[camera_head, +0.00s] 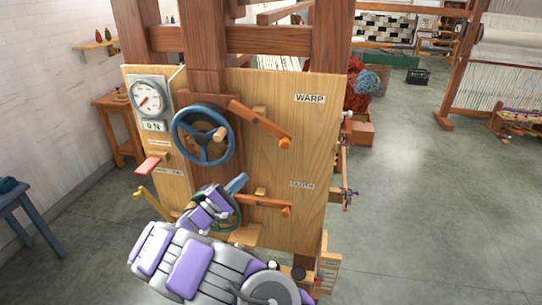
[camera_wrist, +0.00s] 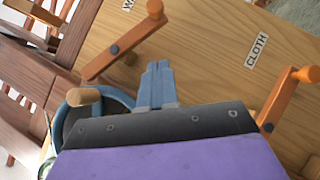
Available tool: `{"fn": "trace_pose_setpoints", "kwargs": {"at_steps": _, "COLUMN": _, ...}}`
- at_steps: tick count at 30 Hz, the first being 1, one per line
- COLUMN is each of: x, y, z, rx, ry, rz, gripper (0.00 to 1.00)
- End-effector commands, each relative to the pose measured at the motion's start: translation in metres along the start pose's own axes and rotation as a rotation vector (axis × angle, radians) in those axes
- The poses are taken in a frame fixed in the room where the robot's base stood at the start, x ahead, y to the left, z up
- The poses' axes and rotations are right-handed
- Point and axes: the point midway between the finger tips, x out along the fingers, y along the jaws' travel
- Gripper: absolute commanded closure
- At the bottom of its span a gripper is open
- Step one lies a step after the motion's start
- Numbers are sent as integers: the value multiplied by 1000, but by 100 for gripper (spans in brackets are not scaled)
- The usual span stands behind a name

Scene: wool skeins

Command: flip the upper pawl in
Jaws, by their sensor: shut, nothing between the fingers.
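The upper pawl (camera_head: 262,125) is an orange-brown wooden lever below left of the WARP label. It slants down to the right and ends in an orange knob. In the wrist view the upper pawl (camera_wrist: 121,44) lies ahead of my fingertips and to their left. My gripper (camera_head: 238,182) has blue fingers, shut and empty, below the upper pawl and above the lower pawl (camera_head: 264,202). In the wrist view my gripper (camera_wrist: 157,68) points at the bare board and looks apart from both pawls. The lower pawl (camera_wrist: 284,98) is at the right there.
A blue handwheel (camera_head: 203,135) with a wooden handle (camera_wrist: 84,96) is left of the pawls. A gauge (camera_head: 149,97) and an ON sign (camera_head: 153,126) sit at the panel's upper left. The wooden panel (camera_head: 310,150) is bare between the WARP and CLOTH labels.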

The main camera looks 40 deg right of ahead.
Motion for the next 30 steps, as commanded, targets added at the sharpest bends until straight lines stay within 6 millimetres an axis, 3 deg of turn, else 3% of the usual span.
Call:
{"fn": "trace_pose_setpoints", "kwargs": {"at_steps": 11, "x": 10, "y": 0, "z": 0, "rx": 0, "ry": -3, "rz": -2, "gripper": 100}}
{"fn": "trace_pose_setpoints", "kwargs": {"at_steps": 26, "x": 103, "y": -1, "z": 1, "rx": -1, "ry": -4, "rz": -3, "gripper": 100}}
{"fn": "trace_pose_setpoints", "kwargs": {"at_steps": 30, "x": 114, "y": 1, "z": 16, "rx": 2, "ry": -6, "rz": 0, "gripper": 100}}
